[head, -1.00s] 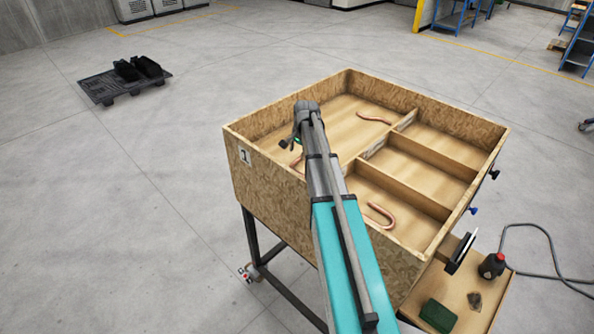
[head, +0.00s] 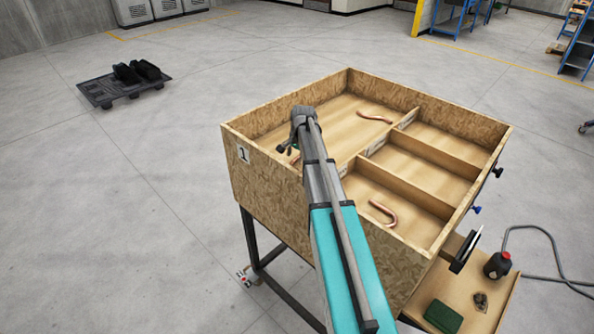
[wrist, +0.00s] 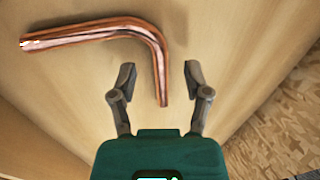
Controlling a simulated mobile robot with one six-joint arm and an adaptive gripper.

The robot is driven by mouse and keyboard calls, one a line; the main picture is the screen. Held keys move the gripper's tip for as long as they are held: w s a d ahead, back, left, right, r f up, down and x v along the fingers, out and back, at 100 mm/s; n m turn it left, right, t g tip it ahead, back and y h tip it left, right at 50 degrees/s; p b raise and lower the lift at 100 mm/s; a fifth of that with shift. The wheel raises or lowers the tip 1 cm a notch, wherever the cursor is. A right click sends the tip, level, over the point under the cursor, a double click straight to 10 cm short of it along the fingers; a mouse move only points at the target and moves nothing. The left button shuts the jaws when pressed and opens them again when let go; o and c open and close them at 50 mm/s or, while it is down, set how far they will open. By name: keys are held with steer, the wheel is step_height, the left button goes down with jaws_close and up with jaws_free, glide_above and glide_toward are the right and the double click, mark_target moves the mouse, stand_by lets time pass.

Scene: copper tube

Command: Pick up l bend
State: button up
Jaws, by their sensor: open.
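The l bend (wrist: 150,38) is a copper tube with one bend, lying on the wooden floor of a crate in the wrist view. Its long leg points left and its short leg comes down toward my gripper (wrist: 160,80). My gripper is open, with one finger on each side of the short leg's end. I cannot tell how high the fingers are above the floor. In the head view only a small copper piece (head: 295,158) shows beside my arm, which hides the rest.
The wooden crate (head: 262,172) has high walls and dividers. A wavy copper tube (head: 374,117) lies at the back and a U-shaped tube (head: 385,213) in the near right compartment.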

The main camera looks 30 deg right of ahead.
steer(key=shift+w+f+b, duration=0.1)
steer(key=shift+f+b, duration=0.35)
steer(key=shift+f, duration=0.3)
jaws_close()
